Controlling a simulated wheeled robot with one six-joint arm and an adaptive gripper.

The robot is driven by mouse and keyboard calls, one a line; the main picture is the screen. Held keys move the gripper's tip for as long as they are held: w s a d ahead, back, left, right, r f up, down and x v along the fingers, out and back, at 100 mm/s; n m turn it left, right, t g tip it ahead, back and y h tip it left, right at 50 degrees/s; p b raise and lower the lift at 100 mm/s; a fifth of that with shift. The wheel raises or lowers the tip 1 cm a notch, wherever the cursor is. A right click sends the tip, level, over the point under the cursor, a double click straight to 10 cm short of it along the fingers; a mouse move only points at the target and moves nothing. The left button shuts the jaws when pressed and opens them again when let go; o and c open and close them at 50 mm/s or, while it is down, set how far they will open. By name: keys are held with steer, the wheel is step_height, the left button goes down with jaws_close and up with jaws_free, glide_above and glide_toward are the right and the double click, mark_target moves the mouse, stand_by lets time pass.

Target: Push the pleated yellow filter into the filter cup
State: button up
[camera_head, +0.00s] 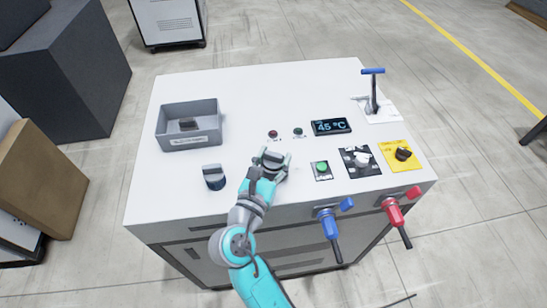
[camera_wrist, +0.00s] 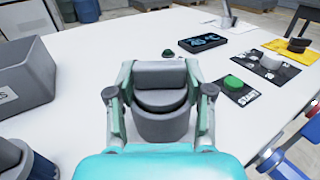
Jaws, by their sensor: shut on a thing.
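My gripper (camera_head: 270,162) is over the front middle of the white worktop. In the wrist view my gripper (camera_wrist: 159,78) has its two fingers on either side of a grey round part with a thick bar across its top (camera_wrist: 162,100), and it is shut on this part. Below the bar is a wider round grey body; I cannot tell whether it is one piece or a cap on a cup. A dark blue cup with a grey barred top (camera_head: 214,178) stands to the left, and shows in the wrist view (camera_wrist: 22,160). No pleated yellow filter shows.
A grey bin (camera_head: 161,139) holding a dark part is at the back left. A display reading 45 °C (camera_head: 331,126), a green button (camera_head: 321,168), a white knob (camera_head: 362,160) and a dark knob on yellow (camera_head: 403,153) are to the right. Blue (camera_head: 329,222) and red (camera_head: 393,212) valves project at the front.

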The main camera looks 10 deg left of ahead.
steer(key=shift+r, duration=2.7)
steer(key=shift+w+d+r, duration=0.1)
steer(key=shift+r, duration=0.05)
